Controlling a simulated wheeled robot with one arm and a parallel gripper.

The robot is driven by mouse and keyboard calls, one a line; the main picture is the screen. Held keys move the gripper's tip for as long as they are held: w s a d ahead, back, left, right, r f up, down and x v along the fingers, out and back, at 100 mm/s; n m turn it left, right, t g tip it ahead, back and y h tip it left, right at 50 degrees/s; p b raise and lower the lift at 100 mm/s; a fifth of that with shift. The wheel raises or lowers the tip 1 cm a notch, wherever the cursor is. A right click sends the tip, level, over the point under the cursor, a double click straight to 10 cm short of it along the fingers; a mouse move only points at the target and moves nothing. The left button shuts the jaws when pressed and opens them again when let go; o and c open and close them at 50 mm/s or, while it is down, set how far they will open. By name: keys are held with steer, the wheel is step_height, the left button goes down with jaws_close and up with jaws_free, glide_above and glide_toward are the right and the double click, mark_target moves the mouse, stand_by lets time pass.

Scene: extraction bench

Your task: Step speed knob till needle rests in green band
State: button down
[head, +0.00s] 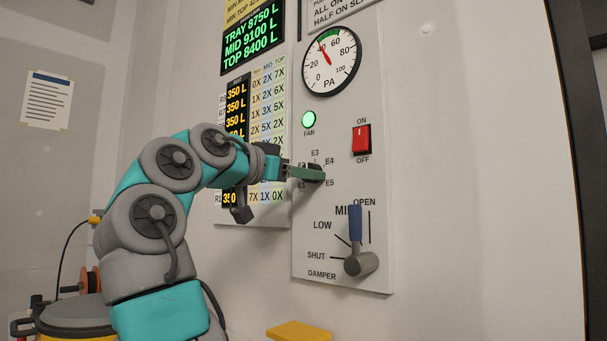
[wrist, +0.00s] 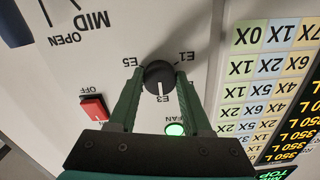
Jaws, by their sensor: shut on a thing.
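The dark round speed knob (wrist: 158,72) sits between my gripper's two green fingers in the wrist view. My gripper (wrist: 160,80) is shut on its sides. The knob's white mark points towards the E3 label. In the head view my gripper (head: 308,172) reaches the knob (head: 317,174) from the left and hides part of its labels. The round PA gauge (head: 337,77) is above. Its red needle (head: 324,53) points up and left, near 40, close to the left end of the green band (head: 330,35). I cannot tell whether it is inside the band.
A green FAN lamp (head: 309,119) is lit above the knob. A red ON/OFF switch (head: 361,139) is to the right. Below, the blue-handled damper lever (head: 355,224) stands nearly upright. A printed chart (head: 265,110) is behind my arm. The wall to the right is clear.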

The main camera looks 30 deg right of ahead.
steer(key=shift+c, duration=1.7)
jaws_free()
steer(key=shift+a, duration=0.1)
steer(key=v, duration=0.7)
steer(key=shift+s+a, duration=0.15)
steer(key=shift+a, duration=0.15)
